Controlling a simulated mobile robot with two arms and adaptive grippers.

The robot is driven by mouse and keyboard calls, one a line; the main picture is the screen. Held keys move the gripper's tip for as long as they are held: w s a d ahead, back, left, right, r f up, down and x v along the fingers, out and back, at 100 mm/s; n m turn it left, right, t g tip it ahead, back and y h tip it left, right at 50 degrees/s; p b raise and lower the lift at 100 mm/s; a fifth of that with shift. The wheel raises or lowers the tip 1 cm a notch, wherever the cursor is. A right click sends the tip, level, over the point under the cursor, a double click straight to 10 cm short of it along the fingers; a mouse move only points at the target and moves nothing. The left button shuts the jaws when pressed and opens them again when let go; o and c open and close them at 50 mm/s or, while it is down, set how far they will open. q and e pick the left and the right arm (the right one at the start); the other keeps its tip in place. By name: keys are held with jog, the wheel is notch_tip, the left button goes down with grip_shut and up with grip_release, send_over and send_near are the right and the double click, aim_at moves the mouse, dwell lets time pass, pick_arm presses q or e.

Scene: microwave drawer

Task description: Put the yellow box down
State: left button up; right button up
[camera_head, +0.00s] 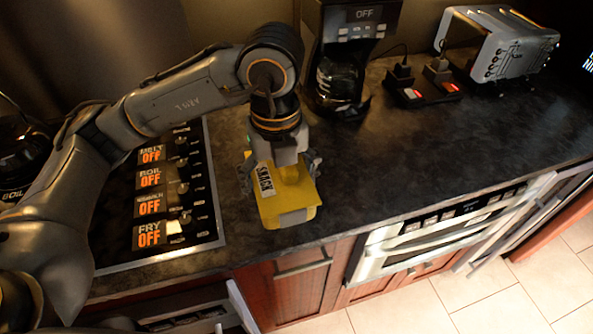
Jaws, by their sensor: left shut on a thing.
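The yellow box (289,206) has a white label reading SNACK and is at the front of the dark countertop (400,160), to the right of the stove panel. My left gripper (283,178) points down over it and is shut on it. The box looks very low over the counter or touching it; I cannot tell which. The gripper covers part of its top. My right gripper is not in view.
The stove control panel (205,215) with several OFF labels lies left of the box. A coffee maker (345,65) and a toaster (505,45) stand at the back. A microwave drawer (440,232) sits under the counter edge. The counter right of the box is clear.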

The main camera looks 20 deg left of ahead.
pick_arm(q)
jog(key=w, duration=0.2)
jog(key=w+f+p, duration=0.1)
jog(key=w, duration=0.1)
jog(key=w+f, duration=0.1)
jog(key=w, duration=0.1)
jog(key=shift+a+f+p, duration=0.2)
jog(key=shift+a+p, duration=0.2)
jog(key=w+f, duration=0.1)
jog(key=f, duration=0.1)
jog(key=w+f+p, duration=0.1)
jog(key=w+f, duration=0.2)
jog(key=w, duration=0.1)
jog(key=shift+a+f, duration=0.25)
jog(key=shift+f, duration=0.15)
jog(key=shift+w+f, duration=0.15)
jog(key=shift+f, duration=0.1)
notch_tip(320, 180, down, 3)
jog(key=shift+w+f+p, duration=0.1)
jog(key=shift+p, duration=0.55)
jog(key=shift+f, duration=0.2)
jog(key=o, duration=1.6)
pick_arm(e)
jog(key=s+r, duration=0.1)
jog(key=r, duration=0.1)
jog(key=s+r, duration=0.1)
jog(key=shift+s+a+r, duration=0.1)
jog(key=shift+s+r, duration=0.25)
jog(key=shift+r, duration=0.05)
